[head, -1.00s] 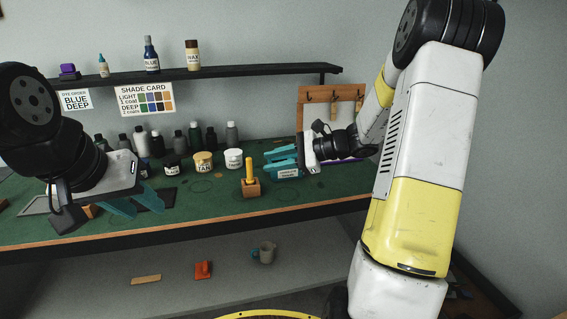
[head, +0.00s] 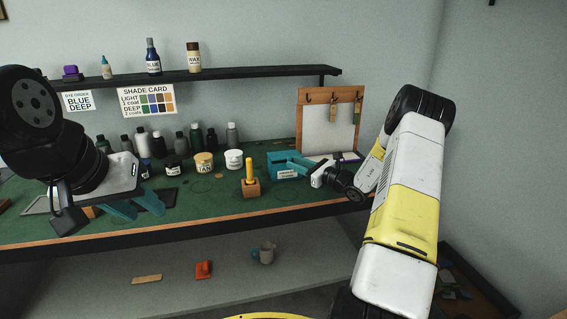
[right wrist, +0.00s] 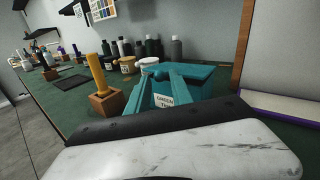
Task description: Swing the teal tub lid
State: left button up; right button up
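The teal tub (head: 287,173) stands on the green bench right of centre, a white label on its front. It also shows in the right wrist view (right wrist: 203,82), with "GREEN" readable on the label. Its flat teal top is partly hidden by my fingers. My right gripper (head: 293,162) reaches from the right at the tub's top. Its teal fingers match the tub in colour, so contact and finger gap are unclear. They also show in the right wrist view (right wrist: 170,72), converging over the tub. My left gripper (head: 140,207) hangs at the bench's left front, fingers apart and empty.
A wooden block with a yellow peg (head: 250,181) stands left of the tub. White (head: 234,160) and tan (head: 204,162) jars and several bottles stand behind. A hook board (head: 327,122) is at the back right. The bench front between the grippers is mostly clear.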

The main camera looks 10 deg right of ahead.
jog(key=shift+w+a, duration=0.3)
jog(key=shift+w, duration=0.1)
jog(key=shift+c, duration=0.5)
grip_shut()
dwell(0.7)
